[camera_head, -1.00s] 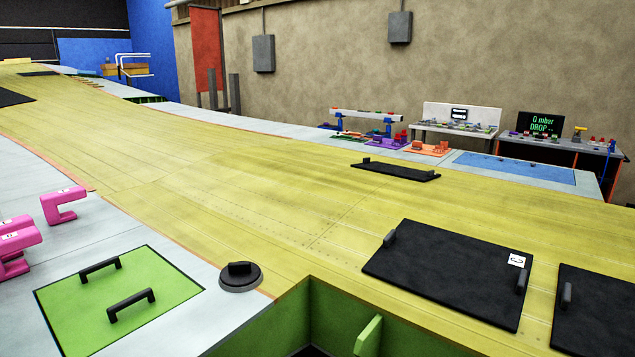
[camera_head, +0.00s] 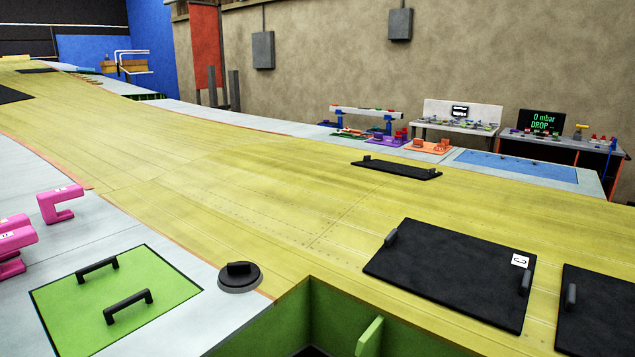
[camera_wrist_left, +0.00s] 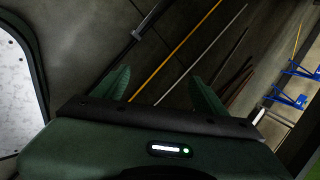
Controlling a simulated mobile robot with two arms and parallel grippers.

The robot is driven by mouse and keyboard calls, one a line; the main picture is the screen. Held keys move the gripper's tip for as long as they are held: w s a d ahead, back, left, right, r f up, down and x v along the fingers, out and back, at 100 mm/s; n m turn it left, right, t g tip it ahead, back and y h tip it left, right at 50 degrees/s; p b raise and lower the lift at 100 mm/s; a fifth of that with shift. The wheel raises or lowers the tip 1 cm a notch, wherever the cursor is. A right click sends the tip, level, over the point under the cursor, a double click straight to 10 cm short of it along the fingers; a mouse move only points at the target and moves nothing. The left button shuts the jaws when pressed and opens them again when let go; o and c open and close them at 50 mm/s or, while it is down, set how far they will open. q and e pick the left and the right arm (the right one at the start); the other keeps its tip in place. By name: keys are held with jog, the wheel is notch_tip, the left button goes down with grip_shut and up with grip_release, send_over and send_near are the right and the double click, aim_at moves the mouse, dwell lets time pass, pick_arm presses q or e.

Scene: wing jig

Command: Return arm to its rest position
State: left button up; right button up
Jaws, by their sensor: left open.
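My left gripper (camera_wrist_left: 160,92) shows in the left wrist view with its two green ribbed fingers spread apart and nothing between them. Beyond the fingers is a dark floor or wall surface with several thin lines across it. Neither gripper nor arm shows in the head view. My right gripper is not seen in any view.
In the head view the yellow wing skin (camera_head: 230,190) spans the middle, with a green-walled opening (camera_head: 340,325) at its near edge. Black panels (camera_head: 450,275) lie on the skin. A green plate (camera_head: 115,300) with two handles, a black puck (camera_head: 240,277) and pink clamps (camera_head: 60,204) sit left.

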pick_arm(q)
jog(key=s+a+f+n+g, duration=0.2)
jog(key=s+f+n, duration=0.3)
jog(key=s, duration=0.4)
jog(key=s+a+f+n+g, duration=0.2)
jog(key=s+f+n, duration=0.3)
jog(key=s, duration=0.4)
jog(key=s+a+f+n+g, duration=0.2)
jog(key=s+f+n, duration=0.3)
jog(key=s, duration=0.5)
jog(key=shift+a+f+n, duration=0.3)
jog(key=shift+a+f, duration=0.2)
jog(key=shift+f, duration=0.3)
